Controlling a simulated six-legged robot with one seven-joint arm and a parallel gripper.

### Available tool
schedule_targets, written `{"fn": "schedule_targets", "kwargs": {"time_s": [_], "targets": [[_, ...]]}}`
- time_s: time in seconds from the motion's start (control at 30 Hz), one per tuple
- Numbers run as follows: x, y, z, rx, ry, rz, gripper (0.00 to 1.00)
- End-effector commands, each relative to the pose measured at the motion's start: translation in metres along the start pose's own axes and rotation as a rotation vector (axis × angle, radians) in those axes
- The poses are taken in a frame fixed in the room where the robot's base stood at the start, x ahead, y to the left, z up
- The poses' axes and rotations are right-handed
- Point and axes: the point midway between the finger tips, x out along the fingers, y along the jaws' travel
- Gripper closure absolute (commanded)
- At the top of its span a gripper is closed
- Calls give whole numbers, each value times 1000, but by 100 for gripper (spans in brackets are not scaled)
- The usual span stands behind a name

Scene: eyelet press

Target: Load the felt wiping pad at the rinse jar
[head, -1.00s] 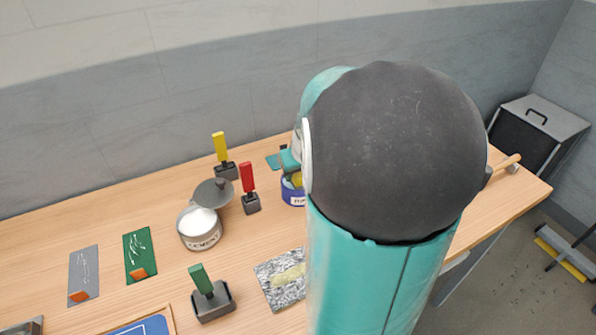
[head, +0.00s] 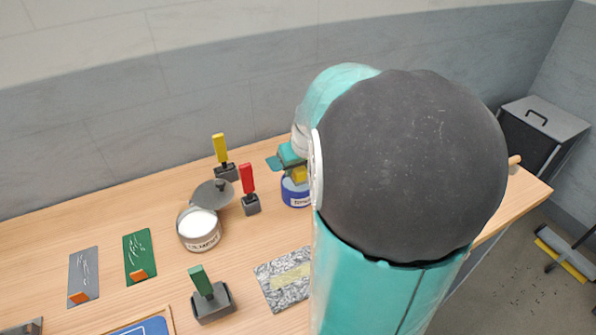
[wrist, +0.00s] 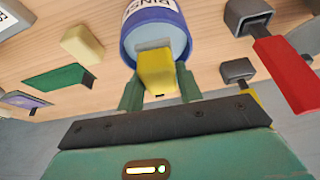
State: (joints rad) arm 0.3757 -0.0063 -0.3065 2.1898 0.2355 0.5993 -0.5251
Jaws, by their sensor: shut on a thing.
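My gripper (wrist: 160,88) is shut on a yellow block with a grey face (wrist: 157,75), likely the felt wiping pad. In the head view the yellow block (head: 299,174) shows over the mouth of the blue rinse jar (head: 296,194), with my teal gripper (head: 287,160) beside it. In the wrist view the jar (wrist: 156,32) with its white label is directly beyond the block. The grey face overlaps the jar's mouth; I cannot tell whether it touches the liquid or the rim. A speckled stone slab (head: 268,290) with a pale yellowish patch lies in front, partly behind my arm.
A red-handled tool (head: 248,182) and a yellow-handled tool (head: 220,150) stand left of the jar. Farther left are an open white tin (head: 200,236), a green-handled block (head: 200,283), and green (head: 140,250) and grey (head: 83,270) cards. My arm hides the table's right part.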

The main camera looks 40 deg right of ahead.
Motion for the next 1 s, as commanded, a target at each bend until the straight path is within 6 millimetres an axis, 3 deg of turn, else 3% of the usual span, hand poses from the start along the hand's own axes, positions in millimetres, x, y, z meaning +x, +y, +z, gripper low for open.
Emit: {"fn": "schedule_targets", "kwargs": {"time_s": [0.6, 1.0], "targets": [[-41, 0, -18, -1, 2, 0, 83], [-44, 0, -19, -1, 1, 0, 83]]}}
